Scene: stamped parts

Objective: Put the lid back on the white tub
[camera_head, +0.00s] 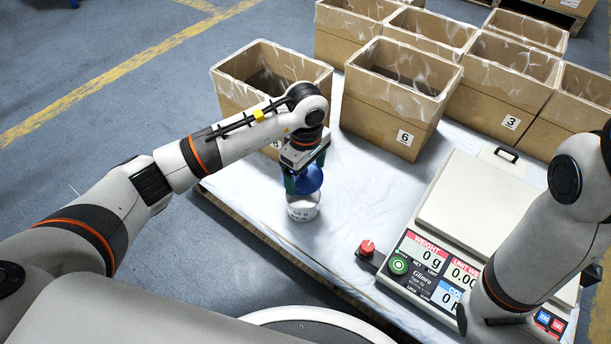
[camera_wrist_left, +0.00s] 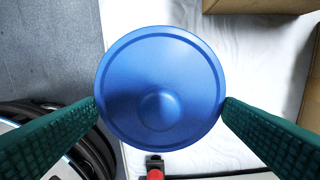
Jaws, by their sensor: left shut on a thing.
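The white tub (camera_head: 303,211) stands on the table near its left front edge, with dark print on its side. The blue round lid (camera_head: 309,180) is between the green fingers of my left gripper (camera_head: 306,183), right at the tub's top. In the left wrist view the lid (camera_wrist_left: 160,75) fills the middle, and the two fingers of the left gripper (camera_wrist_left: 160,106) press on its left and right rim. The lid hides the tub's opening, and I cannot tell whether it touches the rim. My right arm shows at the right, but its gripper is out of view.
Open cardboard boxes (camera_head: 400,115) stand behind, one close behind the left gripper. A counting scale (camera_head: 470,215) is to the right, with a red button (camera_head: 367,247) at its left.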

